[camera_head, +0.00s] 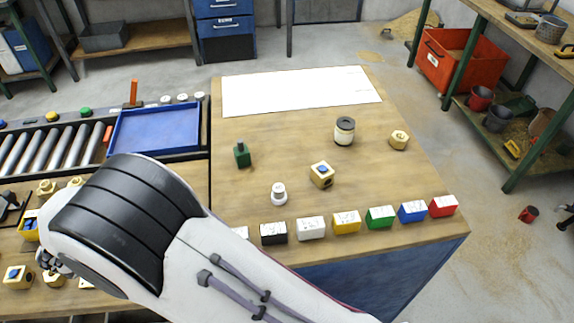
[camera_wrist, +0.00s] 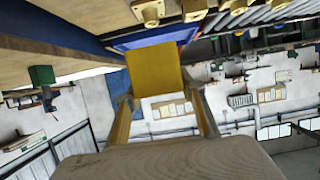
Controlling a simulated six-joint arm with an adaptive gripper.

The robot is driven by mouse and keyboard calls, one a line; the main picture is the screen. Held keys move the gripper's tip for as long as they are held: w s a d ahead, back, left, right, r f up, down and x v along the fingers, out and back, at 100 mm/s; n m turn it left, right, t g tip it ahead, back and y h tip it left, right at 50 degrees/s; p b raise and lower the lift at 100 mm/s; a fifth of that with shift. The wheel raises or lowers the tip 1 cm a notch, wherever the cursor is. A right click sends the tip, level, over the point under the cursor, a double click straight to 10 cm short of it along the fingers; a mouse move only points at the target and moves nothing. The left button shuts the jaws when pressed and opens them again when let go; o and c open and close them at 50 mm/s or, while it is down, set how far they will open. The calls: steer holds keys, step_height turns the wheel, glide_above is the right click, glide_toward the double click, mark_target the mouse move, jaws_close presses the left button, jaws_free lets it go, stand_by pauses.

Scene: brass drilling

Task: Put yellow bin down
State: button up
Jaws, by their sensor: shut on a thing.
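My gripper (camera_wrist: 160,93) is shut on a yellow bin (camera_wrist: 157,66), which shows as a plain yellow face between its two fingers in the wrist view. In the head view my white and black arm covers the lower left, and my gripper is mostly hidden behind it. A yellow box with a blue part (camera_head: 30,227) shows at the left edge there; I cannot tell whether it is the held bin. Another yellow box (camera_head: 346,222) stands in the row of coloured boxes along the table's front edge.
The wooden table (camera_head: 290,125) carries a white sheet (camera_head: 300,89), a green part (camera_head: 242,155), a white part (camera_head: 279,194), a jar (camera_head: 344,131) and brass pieces. A blue tray (camera_head: 155,129) lies beside the rollers (camera_head: 45,147). Bare wood lies between the parts.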

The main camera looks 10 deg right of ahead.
step_height(320, 180, up, 11)
steer(key=w+d+m+g+h, duration=0.1)
steer(key=w+d+m+h, duration=0.3)
steer(key=d, duration=1)
steer(key=w+d+m+g+h, duration=0.15)
steer(key=w+d, duration=0.35)
steer(key=d, duration=1)
steer(key=s+d+m+g+h, duration=0.2)
steer(key=s+d+m, duration=0.1)
steer(key=d, duration=0.9)
steer(key=s+d+m+g+h, duration=0.2)
steer(key=s+d+h, duration=0.1)
steer(key=d, duration=1)
steer(key=s+d+m+g+h, duration=0.2)
steer(key=s+d+m, duration=0.15)
steer(key=d, duration=0.85)
steer(key=shift+n, duration=0.3)
steer(key=shift+s+f, duration=0.1)
steer(key=shift+f, duration=2.75)
steer(key=shift+f, duration=3.1)
